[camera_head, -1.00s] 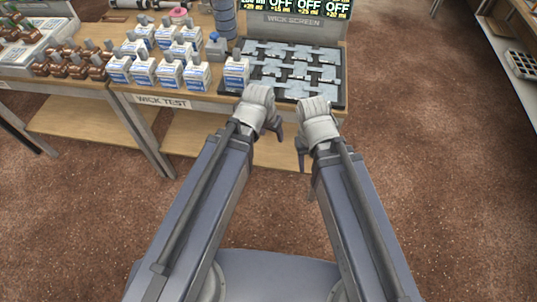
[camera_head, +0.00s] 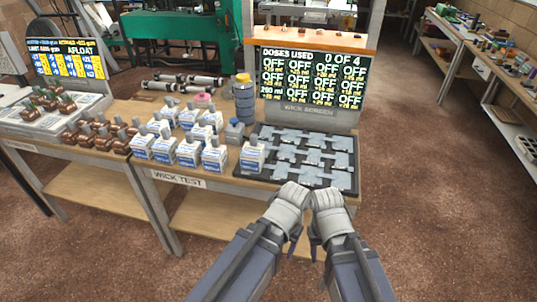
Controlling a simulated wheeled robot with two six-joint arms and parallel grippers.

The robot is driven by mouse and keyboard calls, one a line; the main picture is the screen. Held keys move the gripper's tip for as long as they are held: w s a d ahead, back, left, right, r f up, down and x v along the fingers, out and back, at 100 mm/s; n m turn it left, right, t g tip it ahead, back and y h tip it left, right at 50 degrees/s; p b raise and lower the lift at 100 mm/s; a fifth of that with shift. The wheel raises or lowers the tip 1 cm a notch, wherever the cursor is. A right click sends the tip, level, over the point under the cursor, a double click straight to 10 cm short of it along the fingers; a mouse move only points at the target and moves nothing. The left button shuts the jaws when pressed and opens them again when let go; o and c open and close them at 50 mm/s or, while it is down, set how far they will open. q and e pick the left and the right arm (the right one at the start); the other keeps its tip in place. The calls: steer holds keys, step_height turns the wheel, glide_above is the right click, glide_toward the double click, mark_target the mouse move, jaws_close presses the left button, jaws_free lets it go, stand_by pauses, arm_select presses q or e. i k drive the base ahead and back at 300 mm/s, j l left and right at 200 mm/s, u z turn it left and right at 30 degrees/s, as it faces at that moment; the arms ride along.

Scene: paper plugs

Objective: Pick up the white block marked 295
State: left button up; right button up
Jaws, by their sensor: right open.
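Several white blocks with blue labels and grey tops stand in a cluster (camera_head: 188,153) on the wooden table, left of the dark tray. One white block (camera_head: 252,157) stands apart at the tray's left edge. The numbers on the blocks are too small to read, so I cannot tell which is 295. My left gripper (camera_head: 294,246) and my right gripper (camera_head: 314,242) are side by side in front of the table's front edge, below the tray in the picture. The right one is open and empty. The left one's jaws are mostly hidden by its wrist.
The dark tray (camera_head: 240,172) holds several grey plates and has a display screen (camera_head: 312,80) behind it reading "DOSES USED 0 OF 4". A blue-grey cylinder (camera_head: 244,103) and small blue-topped bottle (camera_head: 234,131) stand nearby. Brown blocks (camera_head: 95,135) stand left. Floor on the right (camera_head: 430,200) is clear.

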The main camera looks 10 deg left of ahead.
mark_target(141, 145)
steer(key=u, duration=1.45)
steer(key=i+j+z, duration=0.85)
steer(key=k+l, duration=0.1)
